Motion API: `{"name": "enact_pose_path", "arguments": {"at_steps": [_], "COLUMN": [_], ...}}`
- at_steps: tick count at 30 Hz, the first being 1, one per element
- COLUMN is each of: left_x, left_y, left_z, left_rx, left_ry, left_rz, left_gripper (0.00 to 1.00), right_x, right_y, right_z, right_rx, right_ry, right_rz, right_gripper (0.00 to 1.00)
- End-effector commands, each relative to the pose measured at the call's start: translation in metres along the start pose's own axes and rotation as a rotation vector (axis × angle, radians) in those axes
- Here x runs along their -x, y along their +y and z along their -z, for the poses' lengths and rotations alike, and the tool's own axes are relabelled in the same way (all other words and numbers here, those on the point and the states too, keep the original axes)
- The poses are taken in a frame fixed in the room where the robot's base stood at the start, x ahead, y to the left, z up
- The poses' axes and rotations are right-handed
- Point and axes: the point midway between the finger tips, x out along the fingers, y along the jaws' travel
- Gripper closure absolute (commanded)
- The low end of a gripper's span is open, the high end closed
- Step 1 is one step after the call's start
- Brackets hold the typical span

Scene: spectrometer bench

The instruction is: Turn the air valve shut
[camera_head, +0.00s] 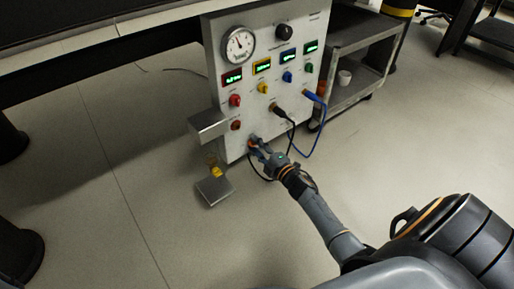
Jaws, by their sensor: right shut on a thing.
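The grey control panel (222,105) stands upright under the bench edge. My right gripper (257,147) reaches in from the lower right and is shut on a small fitting low on the panel face, which looks like the air valve. Its fingers largely hide that fitting, so how far it is turned cannot be told. A round gauge (239,45) sits at the panel's upper left. My left gripper is not in view.
Red (235,101), yellow (263,88) and blue (287,77) knobs sit above the gripper. A black cable (292,135) and a blue cable (325,125) hang close to it. A small shelf (208,124) juts out left. A cart (350,75) stands right.

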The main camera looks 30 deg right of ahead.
Motion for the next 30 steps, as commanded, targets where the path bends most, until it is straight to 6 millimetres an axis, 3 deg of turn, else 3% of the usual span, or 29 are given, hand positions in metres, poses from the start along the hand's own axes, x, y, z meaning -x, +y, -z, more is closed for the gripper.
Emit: {"name": "enact_pose_path", "arguments": {"at_steps": [9,26,27,30], "left_x": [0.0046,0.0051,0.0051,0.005], "left_y": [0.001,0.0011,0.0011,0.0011], "left_z": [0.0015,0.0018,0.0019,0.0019], "left_rx": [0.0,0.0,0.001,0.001], "left_ry": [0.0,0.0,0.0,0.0], "left_rz": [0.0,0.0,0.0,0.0], "left_gripper": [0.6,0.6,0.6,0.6], "right_x": [0.0005,0.0006,0.0006,0.0005], "right_y": [-0.0019,-0.0017,-0.0017,-0.0017], "right_z": [-0.0002,0.0,0.0,0.0001], "right_rx": [0.136,0.167,0.166,0.166], "right_ry": [0.0,0.0,0.0,0.0], "right_rz": [0.002,0.002,0.002,0.002], "right_gripper": [1.0,1.0,0.66,0.46]}}
